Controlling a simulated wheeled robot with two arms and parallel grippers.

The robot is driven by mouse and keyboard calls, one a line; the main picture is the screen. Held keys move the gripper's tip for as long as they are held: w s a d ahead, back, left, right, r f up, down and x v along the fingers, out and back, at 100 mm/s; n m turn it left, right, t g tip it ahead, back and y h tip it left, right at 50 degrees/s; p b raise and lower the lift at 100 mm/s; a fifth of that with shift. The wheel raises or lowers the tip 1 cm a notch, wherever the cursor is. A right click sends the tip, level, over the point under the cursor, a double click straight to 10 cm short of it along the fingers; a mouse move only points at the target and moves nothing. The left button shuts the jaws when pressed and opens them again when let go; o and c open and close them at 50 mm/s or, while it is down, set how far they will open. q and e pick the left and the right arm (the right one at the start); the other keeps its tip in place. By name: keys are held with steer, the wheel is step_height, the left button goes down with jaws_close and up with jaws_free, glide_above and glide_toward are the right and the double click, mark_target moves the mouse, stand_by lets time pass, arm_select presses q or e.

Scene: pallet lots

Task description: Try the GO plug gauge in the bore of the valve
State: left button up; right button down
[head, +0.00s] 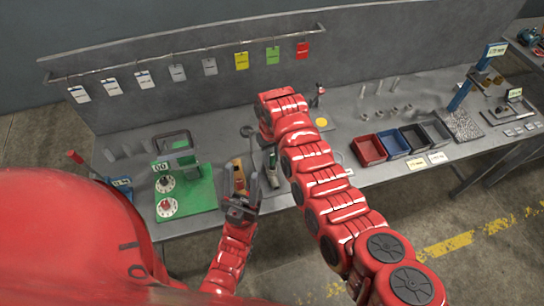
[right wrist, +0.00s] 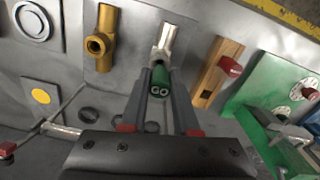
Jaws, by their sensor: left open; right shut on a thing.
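The green-handled GO plug gauge (right wrist: 160,80) is between the fingers of my right gripper (right wrist: 160,100); its marked end faces the camera. Just beyond it lies a silver valve (right wrist: 168,38), in line with the gauge. The handle covers the gauge's tip and the valve's near end, so I cannot tell whether the tip is in the bore. In the head view the green handle (head: 271,159) shows beside my right arm. A brass valve (right wrist: 103,40) with an open bore lies apart to the left in the wrist view. My left gripper (head: 241,204) is open and empty near the wooden block.
The wooden block (head: 238,174) carries a red-ended piece (right wrist: 230,66). A green board (head: 188,196) with two dials stands left of it. Red, blue and dark bins (head: 368,150) sit to the right. Tags hang on a rail (head: 200,52) behind.

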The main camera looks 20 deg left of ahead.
mark_target(272, 163)
steer(key=shift+f, duration=0.25)
steer(key=shift+f+b, duration=0.35)
steer(key=shift+b, duration=0.1)
steer(key=shift+f+b, duration=0.75)
steer(key=shift+f, duration=0.2)
steer(key=shift+r, duration=0.1)
steer(key=shift+r+p, duration=0.65)
steer(key=shift+r, duration=0.65)
steer(key=shift+r+p, duration=0.35)
steer(key=shift+r, duration=0.9)
